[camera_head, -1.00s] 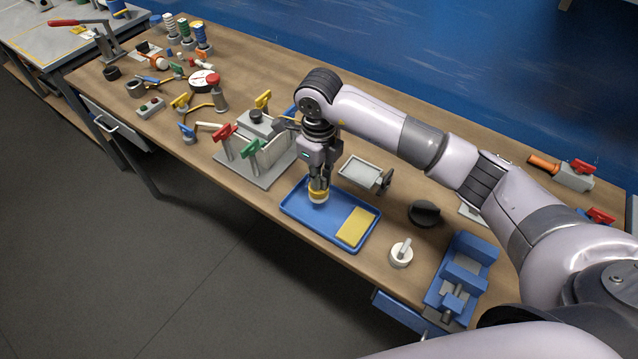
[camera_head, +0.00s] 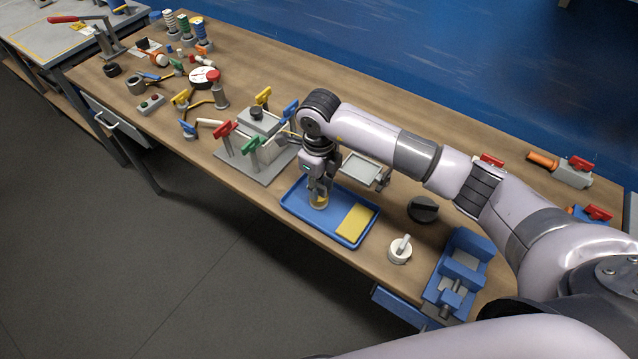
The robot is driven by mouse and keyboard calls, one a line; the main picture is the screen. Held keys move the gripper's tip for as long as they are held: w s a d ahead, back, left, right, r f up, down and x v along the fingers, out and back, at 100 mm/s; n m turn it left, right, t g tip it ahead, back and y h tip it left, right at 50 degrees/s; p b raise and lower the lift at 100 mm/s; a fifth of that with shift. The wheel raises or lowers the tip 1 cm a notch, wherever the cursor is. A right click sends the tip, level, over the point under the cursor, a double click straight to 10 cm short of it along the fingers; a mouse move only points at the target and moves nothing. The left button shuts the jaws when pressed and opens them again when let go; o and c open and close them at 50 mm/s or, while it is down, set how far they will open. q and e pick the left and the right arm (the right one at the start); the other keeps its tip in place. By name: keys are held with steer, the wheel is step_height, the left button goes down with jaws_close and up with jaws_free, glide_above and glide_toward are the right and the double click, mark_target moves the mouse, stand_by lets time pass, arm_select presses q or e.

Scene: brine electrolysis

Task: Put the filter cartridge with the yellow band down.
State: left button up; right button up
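The filter cartridge with the yellow band (camera_head: 319,202) is upright at the left part of the blue tray (camera_head: 291,208). My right gripper (camera_head: 319,192) points down from above, with its fingers at the sides of the cartridge, and looks shut on it. The fingers hide part of the cartridge. Its lower end is at the tray floor or just above it; I cannot tell whether it touches. A yellow pad (camera_head: 356,222) lies in the right part of the tray. My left gripper is not in view.
A grey fixture with coloured handles (camera_head: 262,172) stands close on the left. A small grey tray (camera_head: 360,168) lies behind. A black round knob (camera_head: 423,209), a white knob (camera_head: 400,249) and a blue vise (camera_head: 460,270) are on the right. The bench front edge is near.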

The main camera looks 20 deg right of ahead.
mark_target(319, 184)
steer(key=shift+o, duration=0.2)
steer(key=shift+r+p, duration=0.25)
steer(key=shift+p, duration=0.05)
step_height(319, 184, up, 12)
steer(key=b, duration=0.3)
steer(key=shift+f, duration=0.15)
stand_by(0.7)
